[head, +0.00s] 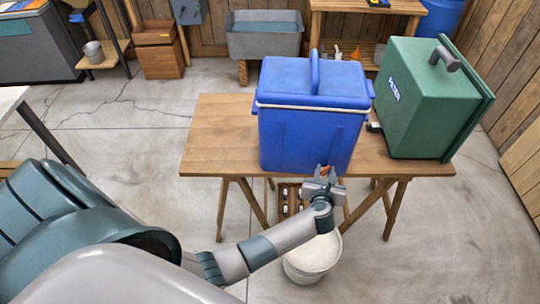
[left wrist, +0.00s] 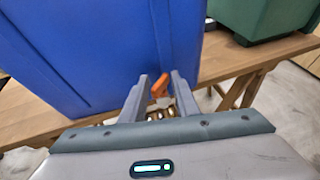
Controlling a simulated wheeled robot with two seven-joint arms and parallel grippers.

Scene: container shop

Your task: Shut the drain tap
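The blue cooler (head: 300,125) stands on the wooden table, with a white seam under its lid. Its drain tap has an orange lever (left wrist: 160,86), tilted in the left wrist view, low at the cooler's near side. The lever also shows as a small orange spot in the head view (head: 324,170). Brass-coloured parts show just below the lever. My left gripper (head: 326,176) is at the tap. In the left wrist view its fingers (left wrist: 160,80) are apart, one on each side of the lever. I cannot tell whether either finger touches it. My right gripper is out of view.
A green case (head: 415,105) stands right of the cooler on the table (head: 215,140). A white bucket (head: 313,262) is on the floor below my left gripper. A crate with bottles (head: 291,200) shows under the table. Floor at right is clear.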

